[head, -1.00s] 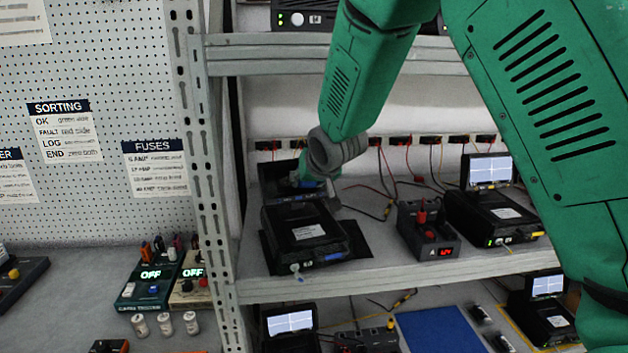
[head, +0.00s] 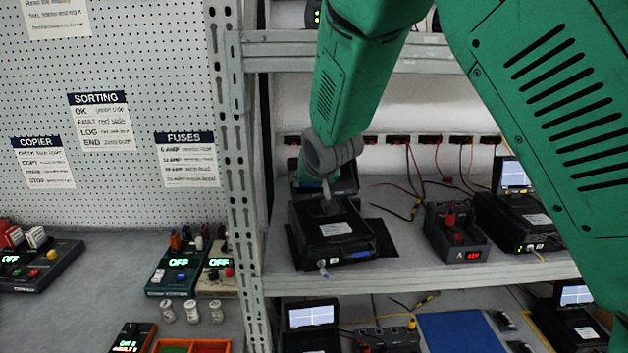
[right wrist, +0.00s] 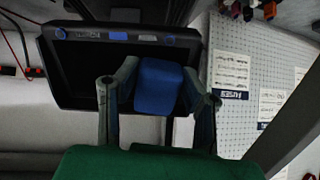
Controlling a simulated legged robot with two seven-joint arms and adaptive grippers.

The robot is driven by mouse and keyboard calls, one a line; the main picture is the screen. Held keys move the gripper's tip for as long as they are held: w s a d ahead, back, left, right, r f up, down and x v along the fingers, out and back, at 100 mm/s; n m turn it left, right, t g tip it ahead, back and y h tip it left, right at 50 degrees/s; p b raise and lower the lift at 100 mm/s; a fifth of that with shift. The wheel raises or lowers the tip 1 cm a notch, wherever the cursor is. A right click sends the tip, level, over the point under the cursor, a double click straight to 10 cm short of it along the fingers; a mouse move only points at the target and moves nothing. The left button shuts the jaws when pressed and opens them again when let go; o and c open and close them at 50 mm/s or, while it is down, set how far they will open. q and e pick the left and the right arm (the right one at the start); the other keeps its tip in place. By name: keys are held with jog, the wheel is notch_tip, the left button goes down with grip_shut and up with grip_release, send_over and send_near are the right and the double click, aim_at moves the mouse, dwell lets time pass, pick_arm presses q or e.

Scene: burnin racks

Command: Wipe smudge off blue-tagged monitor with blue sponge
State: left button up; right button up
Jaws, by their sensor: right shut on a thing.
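The blue-tagged monitor is a dark flip-up screen (head: 346,178) on a black instrument (head: 330,232) on the middle shelf. In the right wrist view its dark frame (right wrist: 50,75) has a blue tag (right wrist: 118,36) on one edge. My right gripper (head: 322,188) is shut on the blue sponge (right wrist: 158,86), in front of the screen. A bit of the sponge shows in the head view (head: 311,183). Sponge and gripper cover part of the screen; I cannot tell whether the sponge touches it. I see no smudge on the visible part. My left gripper is not in view.
A shelf upright (head: 238,180) stands close left of the instrument. A black unit with a red display (head: 457,235) and another instrument with a lit screen (head: 513,175) stand to the right. Cables hang along the back wall. A blue mat (head: 455,334) lies on the lower shelf.

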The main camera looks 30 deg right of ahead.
jog(key=shift+p+v, duration=0.55)
jog(key=shift+v, duration=2.5)
jog(key=shift+d, duration=0.1)
jog(key=v, duration=0.3)
jog(key=shift+s, duration=0.1)
